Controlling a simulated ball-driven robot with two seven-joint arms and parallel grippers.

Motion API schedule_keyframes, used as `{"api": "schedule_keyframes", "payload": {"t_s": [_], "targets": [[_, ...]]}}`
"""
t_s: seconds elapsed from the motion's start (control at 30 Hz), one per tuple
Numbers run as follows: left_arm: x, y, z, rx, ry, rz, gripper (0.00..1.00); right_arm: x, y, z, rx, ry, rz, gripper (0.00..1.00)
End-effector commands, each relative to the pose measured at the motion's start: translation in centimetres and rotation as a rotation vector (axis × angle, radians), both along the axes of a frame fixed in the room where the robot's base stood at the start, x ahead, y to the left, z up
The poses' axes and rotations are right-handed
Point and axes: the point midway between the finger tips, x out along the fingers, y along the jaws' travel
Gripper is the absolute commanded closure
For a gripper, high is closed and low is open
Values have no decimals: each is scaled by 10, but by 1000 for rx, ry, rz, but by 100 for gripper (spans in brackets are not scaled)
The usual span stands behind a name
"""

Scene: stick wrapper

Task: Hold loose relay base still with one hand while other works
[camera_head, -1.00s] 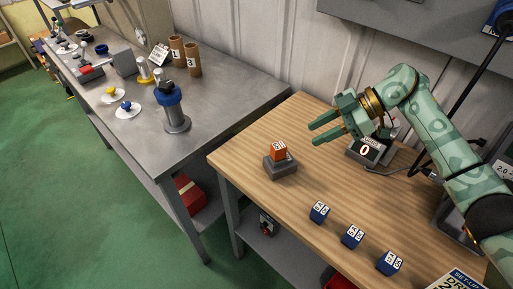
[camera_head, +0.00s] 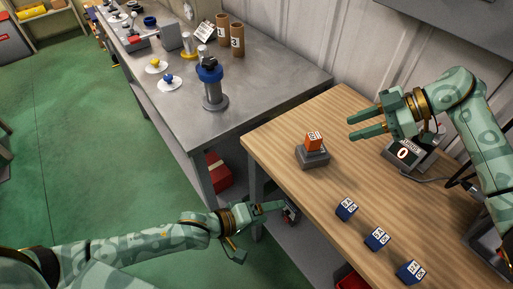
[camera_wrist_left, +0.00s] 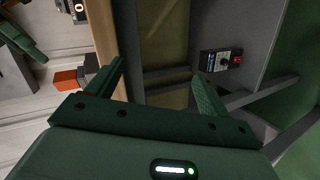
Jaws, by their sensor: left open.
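The relay base (camera_head: 313,158), a small grey block, sits on the wooden table near its left edge. An orange relay (camera_head: 314,141) with a white label sits on top of it. In the left wrist view the orange relay (camera_wrist_left: 66,80) and grey base (camera_wrist_left: 90,67) show at the left. My left gripper (camera_head: 263,233) is open and empty, beside the table's left edge and below the base in the picture. My right gripper (camera_head: 352,127) has its fingers apart, with nothing between them, above the table to the right of the relay.
Three blue relays (camera_head: 346,209) (camera_head: 377,239) (camera_head: 410,271) lie in a row along the table front. A display (camera_head: 404,153) reading 0 stands behind. A small dark device (camera_wrist_left: 222,60) is on the shelf below. A metal bench (camera_head: 280,85) stands at left.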

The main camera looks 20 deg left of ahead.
Motion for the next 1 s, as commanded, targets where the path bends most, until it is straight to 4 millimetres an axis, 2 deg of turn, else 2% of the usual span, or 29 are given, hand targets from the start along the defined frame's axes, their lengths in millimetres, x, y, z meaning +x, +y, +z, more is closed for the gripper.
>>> {"api": "schedule_keyframes", "payload": {"t_s": [0.03, 0.1, 0.3, 0.5, 0.63, 0.77, 0.87, 1.0], "targets": [[6, -3, 31, -133, 102, 22, 20, 0, 0, 0, 0, 0, 0, 64], [20, 3, 57, -322, 323, 104, 20, 0, 0, 0, 0, 0, 0, 64], [59, 32, 103, -702, 861, 354, 20, 0, 0, 0, 0, 0, 0, 64], [77, 47, 137, -915, 1177, 493, 20, 0, 0, 0, 0, 0, 0, 64], [80, 49, 145, -967, 1257, 524, 20, 0, 0, 0, 0, 0, 0, 64], [82, 47, 145, -976, 1273, 529, 20, 0, 0, 0, 0, 0, 0, 64], [87, 38, 141, -978, 1272, 528, 20, 0, 0, 0, 0, 0, 0, 64], [100, 16, 131, -977, 1272, 527, 20, 0, 0, 0, 0, 0, 0, 64]]}}
